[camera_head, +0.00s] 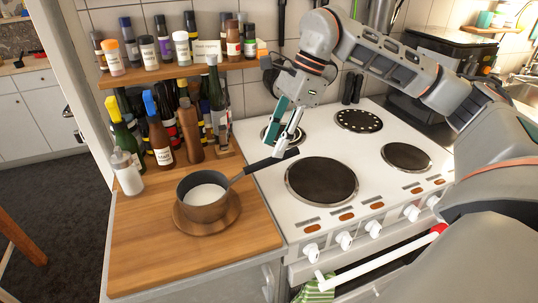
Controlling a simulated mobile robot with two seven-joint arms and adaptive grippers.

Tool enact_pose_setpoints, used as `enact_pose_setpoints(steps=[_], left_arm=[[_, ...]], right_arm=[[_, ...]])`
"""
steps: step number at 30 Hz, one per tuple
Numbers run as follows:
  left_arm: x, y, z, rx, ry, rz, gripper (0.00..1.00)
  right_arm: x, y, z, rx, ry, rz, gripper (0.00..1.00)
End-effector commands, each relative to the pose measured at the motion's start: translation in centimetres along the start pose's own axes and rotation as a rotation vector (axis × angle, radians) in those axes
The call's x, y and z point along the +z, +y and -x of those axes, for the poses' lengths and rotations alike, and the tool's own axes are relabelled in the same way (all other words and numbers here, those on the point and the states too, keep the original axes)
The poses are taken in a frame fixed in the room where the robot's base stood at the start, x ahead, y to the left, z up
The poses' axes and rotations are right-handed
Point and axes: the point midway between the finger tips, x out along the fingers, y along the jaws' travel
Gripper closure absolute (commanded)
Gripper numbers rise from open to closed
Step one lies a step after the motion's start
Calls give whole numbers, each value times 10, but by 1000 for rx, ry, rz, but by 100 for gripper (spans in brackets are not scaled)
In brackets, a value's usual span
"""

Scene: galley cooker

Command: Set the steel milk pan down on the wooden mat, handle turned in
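The steel milk pan (203,209), with white milk in it, sits upright on the round wooden mat (233,216) on the wooden counter. Its black handle (262,164) points right and away, reaching past the counter edge over the white cooker top. My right gripper (277,143) hangs just above and behind the handle, pointing down. Its fingers look parted, with a teal pad showing on one. The lower fingertip is close to the handle; I cannot tell whether it touches. My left gripper is not in view.
The cooker top (258,194) with several dark hotplates (321,181) lies right of the counter. A pepper mill (189,133), a white-capped shaker (126,172) and bottles stand behind the pan, under a shelf (180,74) of jars. The front of the counter (170,262) is clear.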

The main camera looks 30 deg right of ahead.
Motion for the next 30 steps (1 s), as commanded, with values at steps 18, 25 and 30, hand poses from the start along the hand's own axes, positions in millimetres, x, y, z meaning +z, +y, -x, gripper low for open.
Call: enact_pose_setpoints(steps=[18, 25, 30], left_arm=[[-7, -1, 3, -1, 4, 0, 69], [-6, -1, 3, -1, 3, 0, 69], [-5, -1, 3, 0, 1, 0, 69]], right_arm=[[0, 0, 56, 0, 0, 0, 68], [0, 0, 56, 0, 0, 0, 68], [0, 0, 56, 0, 0, 0, 68]])
